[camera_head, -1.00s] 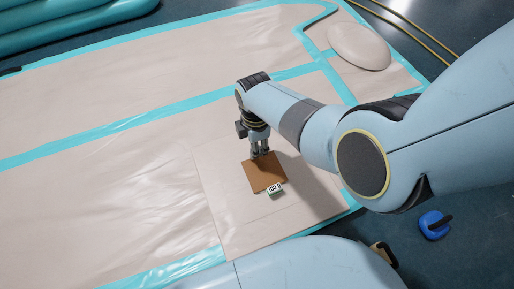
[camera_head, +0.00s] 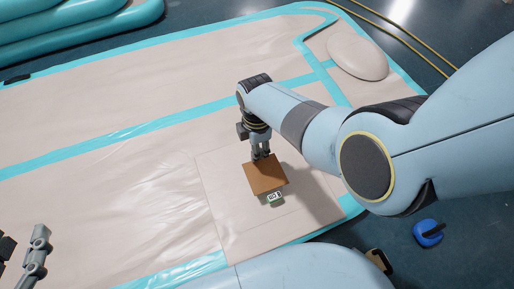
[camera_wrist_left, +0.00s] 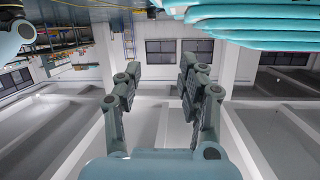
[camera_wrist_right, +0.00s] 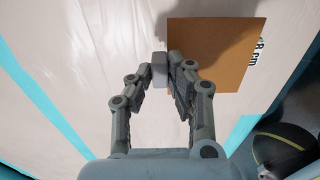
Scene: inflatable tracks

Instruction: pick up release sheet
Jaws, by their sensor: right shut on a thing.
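The release sheet is a flat brown square (camera_head: 265,176) over the beige panel at the middle of the head view. In the right wrist view the brown sheet (camera_wrist_right: 215,55) lies at the fingertips and partly covers a label with dark print. My right gripper (camera_head: 261,156) is shut on the sheet's far edge, and a small pale grey block (camera_wrist_right: 160,70) also shows between its fingers. The sheet seems slightly raised, but its exact height is unclear. My left gripper (camera_wrist_left: 160,85) is open and empty; it also shows at the lower left of the head view (camera_head: 38,235).
A small green-and-white label (camera_head: 274,198) lies by the sheet's near edge. The beige panel has turquoise seams (camera_head: 110,135). A rounded beige pad (camera_head: 357,51) lies at the upper right. A blue object (camera_head: 429,232) stands on the dark floor. The beige surface at left is clear.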

